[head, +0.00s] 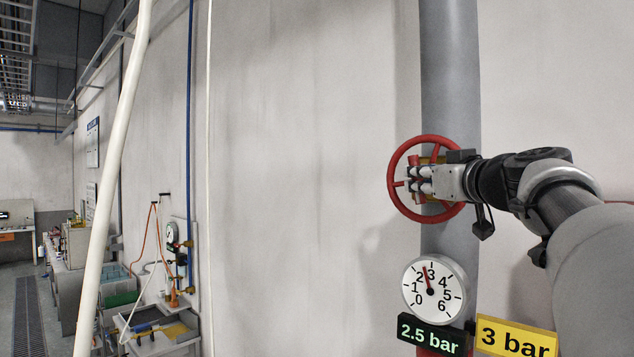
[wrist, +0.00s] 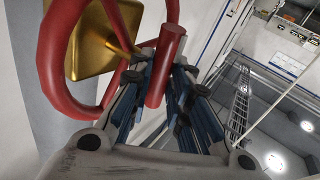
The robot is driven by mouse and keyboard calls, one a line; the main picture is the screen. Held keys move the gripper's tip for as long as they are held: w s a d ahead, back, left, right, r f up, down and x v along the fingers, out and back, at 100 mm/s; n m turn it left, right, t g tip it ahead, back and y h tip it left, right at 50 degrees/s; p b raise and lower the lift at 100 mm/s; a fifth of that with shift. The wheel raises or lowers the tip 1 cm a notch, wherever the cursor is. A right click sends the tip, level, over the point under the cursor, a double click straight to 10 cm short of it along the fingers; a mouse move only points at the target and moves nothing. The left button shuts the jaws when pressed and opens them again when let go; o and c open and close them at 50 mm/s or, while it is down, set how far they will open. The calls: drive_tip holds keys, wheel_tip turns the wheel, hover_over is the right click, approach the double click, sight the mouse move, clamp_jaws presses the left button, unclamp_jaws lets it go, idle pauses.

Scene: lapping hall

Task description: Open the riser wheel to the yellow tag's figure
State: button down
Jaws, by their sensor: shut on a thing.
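The red riser wheel (head: 392,170) sits on the grey vertical pipe (head: 449,80). My gripper (head: 413,181) reaches in from the right and is shut on the wheel's red cylindrical handle (wrist: 167,66), which stands between the blue-grey fingers in the wrist view. The wheel's rim (wrist: 51,60) curves past on the left there. Below the wheel, the round white gauge (head: 445,298) has its red needle between 2 and 3. The black display (head: 430,336) under it reads 2.5 bar. The yellow tag (head: 515,341) reads 3 bar.
A brass-coloured body (wrist: 95,40) lies behind the wheel. A white slanting pipe (head: 115,150) stands at the left, with a bench and tray (head: 160,340) beyond it. The pale wall (head: 300,150) left of the riser is bare.

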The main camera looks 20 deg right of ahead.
drive_tip(key=b, duration=0.4)
drive_tip(key=shift+f+t, duration=0.3)
drive_tip(key=shift+t, duration=0.1)
drive_tip(key=shift+m+b, duration=0.3)
drive_tip(key=shift+b, duration=0.4)
drive_tip(key=shift+r+m+t+b, duration=0.25)
drive_tip(key=shift+t+b, duration=0.25)
drive_tip(key=shift+b, duration=0.6)
drive_tip(key=shift+s, duration=0.1)
drive_tip(key=c, duration=1.8)
unclamp_jaws()
drive_tip(key=v, duration=1.2)
drive_tip(key=shift+a, duration=0.15)
